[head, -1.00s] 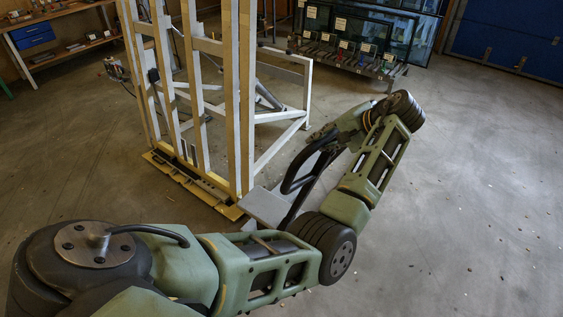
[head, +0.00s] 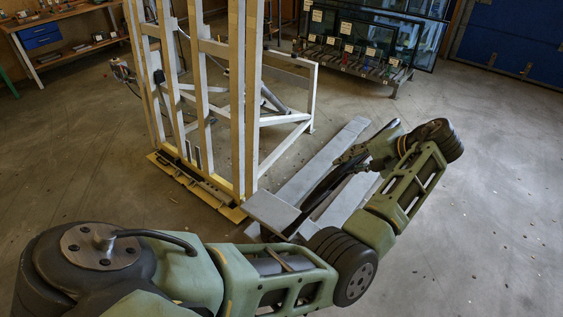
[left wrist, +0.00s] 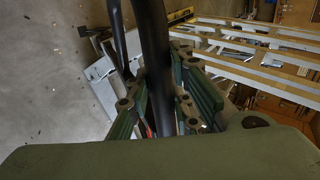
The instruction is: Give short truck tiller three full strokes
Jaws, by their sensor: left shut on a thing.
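The short truck shows in the head view as a grey plate (head: 268,211) with two long pale grey forks (head: 318,163) low over the floor, pointing up and right. Its black tiller (head: 318,192) leans along the forks toward my left gripper (head: 358,152). In the left wrist view the dark tiller bar (left wrist: 156,55) runs between the fingers of my left gripper (left wrist: 162,98), which is shut on it. My forearm and wrist hide part of the truck and the gripper's fingertips in the head view. My right gripper is not in view.
A tall pale frame (head: 247,100) on a yellow-edged base stands close left of the truck. A rack of glass panes (head: 375,35) stands at the back, a workbench (head: 62,22) at the back left. The floor on the right is clear.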

